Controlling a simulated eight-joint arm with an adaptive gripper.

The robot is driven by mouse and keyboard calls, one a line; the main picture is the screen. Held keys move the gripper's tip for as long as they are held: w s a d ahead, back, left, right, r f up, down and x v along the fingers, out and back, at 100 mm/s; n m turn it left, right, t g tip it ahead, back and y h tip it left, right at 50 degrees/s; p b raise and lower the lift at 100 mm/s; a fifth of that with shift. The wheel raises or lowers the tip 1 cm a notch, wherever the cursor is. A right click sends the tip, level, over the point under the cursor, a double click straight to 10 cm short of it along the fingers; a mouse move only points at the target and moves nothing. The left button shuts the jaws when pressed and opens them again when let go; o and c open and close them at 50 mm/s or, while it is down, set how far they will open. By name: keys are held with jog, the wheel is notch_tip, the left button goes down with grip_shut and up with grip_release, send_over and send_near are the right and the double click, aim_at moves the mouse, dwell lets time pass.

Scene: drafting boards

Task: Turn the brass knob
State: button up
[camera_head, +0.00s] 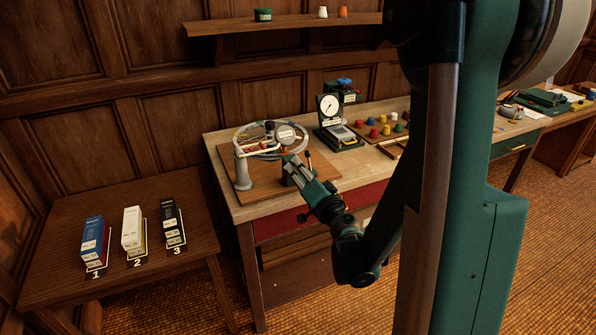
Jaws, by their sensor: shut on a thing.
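My gripper (293,165) reaches over the left end of the workbench, above a wooden board (262,190). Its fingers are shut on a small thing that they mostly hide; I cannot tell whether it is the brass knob. No brass knob shows clearly elsewhere. A thin upright stick (308,160) shows just right of the fingertips. Behind the gripper stands a rig with a pale grey post (241,168), a looped hose (240,136) and a round labelled dial (286,135).
A white-faced gauge (330,106) on a green stand and several coloured knobs (373,133) stand farther right on the bench. A side table (60,235) at left holds blue, white and black boxes by numbers 1 to 3. My arm covers the right middle.

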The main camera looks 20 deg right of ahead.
jog(key=shift+f+m, duration=0.15)
jog(key=shift+m, duration=3.65)
jog(key=o, duration=0.9)
jog(key=shift+r, duration=0.2)
